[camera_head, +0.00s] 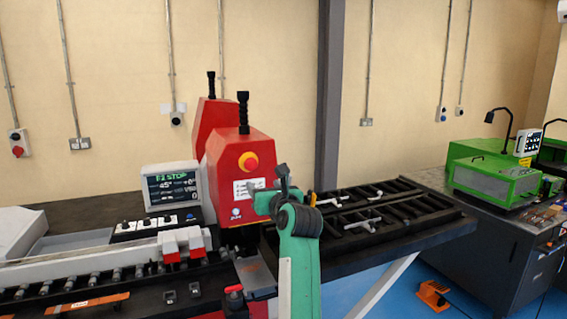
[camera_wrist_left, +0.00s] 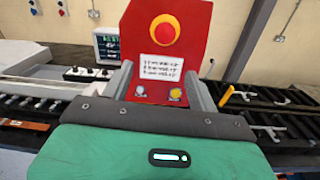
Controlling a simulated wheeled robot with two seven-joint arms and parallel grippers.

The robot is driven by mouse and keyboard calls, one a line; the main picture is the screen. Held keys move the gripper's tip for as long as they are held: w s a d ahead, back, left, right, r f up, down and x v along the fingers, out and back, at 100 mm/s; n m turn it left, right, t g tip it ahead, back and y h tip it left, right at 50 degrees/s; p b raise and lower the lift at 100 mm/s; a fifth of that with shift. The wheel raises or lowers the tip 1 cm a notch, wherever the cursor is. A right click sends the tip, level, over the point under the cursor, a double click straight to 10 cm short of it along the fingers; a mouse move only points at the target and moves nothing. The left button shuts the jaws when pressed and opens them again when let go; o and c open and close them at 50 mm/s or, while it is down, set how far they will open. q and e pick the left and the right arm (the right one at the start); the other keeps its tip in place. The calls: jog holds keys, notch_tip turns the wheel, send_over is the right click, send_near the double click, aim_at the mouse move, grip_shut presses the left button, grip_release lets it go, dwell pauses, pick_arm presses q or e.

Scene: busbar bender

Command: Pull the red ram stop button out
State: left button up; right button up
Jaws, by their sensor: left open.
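The red ram stop button (camera_head: 248,162) sits on a yellow disc on the front of the red ram housing (camera_head: 225,205). In the left wrist view the button (camera_wrist_left: 163,29) is near the top centre, unobstructed. My left gripper (camera_head: 267,192) is in front of the housing, lower and to the right of the button in the head view. In the wrist view its two grey fingers (camera_wrist_left: 160,84) stand apart with nothing between them, below the button and apart from it. My right gripper is not in view.
Below the button are a white label (camera_wrist_left: 161,67) and two small buttons. A screen (camera_head: 172,186) showing stop text stands left of the housing. A black rack (camera_head: 385,235) with metal handles lies right. A green machine (camera_head: 490,180) stands far right.

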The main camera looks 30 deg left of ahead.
aim_at(252, 165)
pick_arm(q)
jog(key=shift+n, duration=0.3)
jog(key=p+x, duration=0.2)
jog(key=x, duration=0.2)
jog(key=r+p+x, duration=0.1)
jog(key=x, duration=0.3)
jog(key=p+x, duration=0.2)
jog(key=x, duration=0.2)
jog(key=shift+w+d+r+p, duration=0.25)
jog(key=shift+w+r+p, duration=0.05)
jog(key=shift+r, duration=0.05)
jog(key=shift+x, duration=0.8)
jog(key=shift+f, duration=0.15)
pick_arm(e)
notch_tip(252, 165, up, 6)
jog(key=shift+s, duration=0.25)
pick_arm(q)
jog(key=shift+d, duration=0.1)
